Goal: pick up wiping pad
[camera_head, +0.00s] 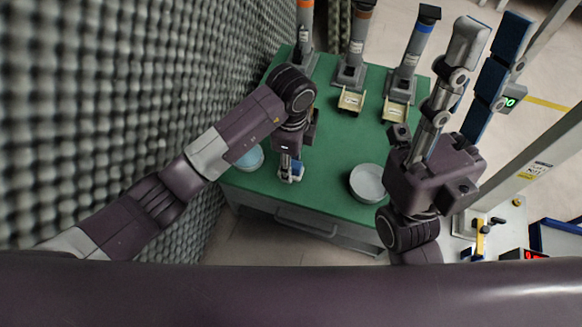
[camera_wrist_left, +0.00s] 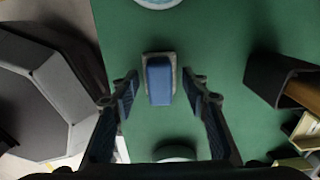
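The wiping pad (camera_head: 297,166), a blue block on a pale grey base, lies on the green table near its front edge. In the left wrist view the pad (camera_wrist_left: 159,80) lies between the two fingertips, with a gap on each side. My left gripper (camera_head: 289,160) points down over it in the head view and partly hides it. The left gripper (camera_wrist_left: 159,88) is open and empty. My right gripper (camera_head: 492,32) is raised at the right, with its fingers spread and nothing between them.
The green table (camera_head: 325,165) carries a pale blue round dish (camera_head: 250,159) left of the pad and a white round dish (camera_head: 368,182) to its right. Several grey dispensers with tan trays (camera_head: 351,99) stand at the back. A grey foam wall (camera_head: 130,90) borders the left side.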

